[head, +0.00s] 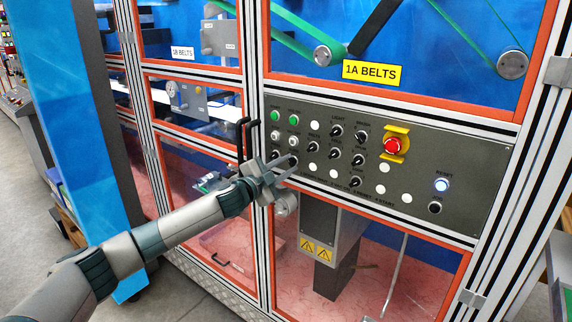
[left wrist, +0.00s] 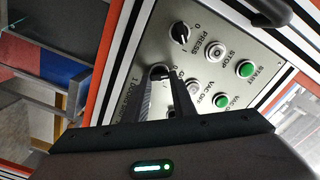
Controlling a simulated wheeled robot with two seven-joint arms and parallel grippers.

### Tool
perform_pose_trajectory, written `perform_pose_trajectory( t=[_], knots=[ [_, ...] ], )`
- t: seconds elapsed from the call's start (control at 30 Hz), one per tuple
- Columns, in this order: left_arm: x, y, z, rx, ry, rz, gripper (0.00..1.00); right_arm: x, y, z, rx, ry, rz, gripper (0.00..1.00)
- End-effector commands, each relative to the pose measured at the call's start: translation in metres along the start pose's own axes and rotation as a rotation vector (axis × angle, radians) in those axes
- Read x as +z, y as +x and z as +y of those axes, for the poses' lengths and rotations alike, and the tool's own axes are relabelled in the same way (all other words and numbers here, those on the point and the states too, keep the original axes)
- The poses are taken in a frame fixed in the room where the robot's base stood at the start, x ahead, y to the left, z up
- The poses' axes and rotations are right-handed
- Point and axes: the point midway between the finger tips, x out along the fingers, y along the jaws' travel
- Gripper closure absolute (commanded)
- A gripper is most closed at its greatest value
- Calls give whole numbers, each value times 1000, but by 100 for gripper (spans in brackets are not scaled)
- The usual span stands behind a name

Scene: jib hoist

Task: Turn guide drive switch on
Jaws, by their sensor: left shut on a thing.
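The guide drive switch is a black rotary knob (left wrist: 159,71) on the grey control panel. Its label is mostly hidden, with only the first letters showing in the left wrist view. My left gripper (head: 288,168) is at the lower left of the panel. In the left wrist view its two fingers (left wrist: 161,92) reach to the knob and are shut on it. The fingers cover part of the knob, so its exact setting cannot be told. My right gripper is not in view.
The press knob (left wrist: 181,32) is close beside the held knob. Green buttons (head: 275,116), a red emergency stop (head: 392,146) and a lit reset button (head: 441,185) are on the panel (head: 465,165). Black door handles (head: 241,140) stick out left of the panel.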

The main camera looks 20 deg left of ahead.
Motion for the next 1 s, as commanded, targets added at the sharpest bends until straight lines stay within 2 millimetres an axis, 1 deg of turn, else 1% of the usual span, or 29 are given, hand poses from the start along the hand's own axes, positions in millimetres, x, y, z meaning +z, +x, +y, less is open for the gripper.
perform_pose_trajectory(
  t=[0.03,0.3,1.0],
  knots=[
    [-1,0,0,2,36,-1,99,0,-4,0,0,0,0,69],
    [-1,0,1,2,279,-1,99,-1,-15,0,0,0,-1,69],
    [1,0,4,2,945,1,99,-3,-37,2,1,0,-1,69]
  ],
)
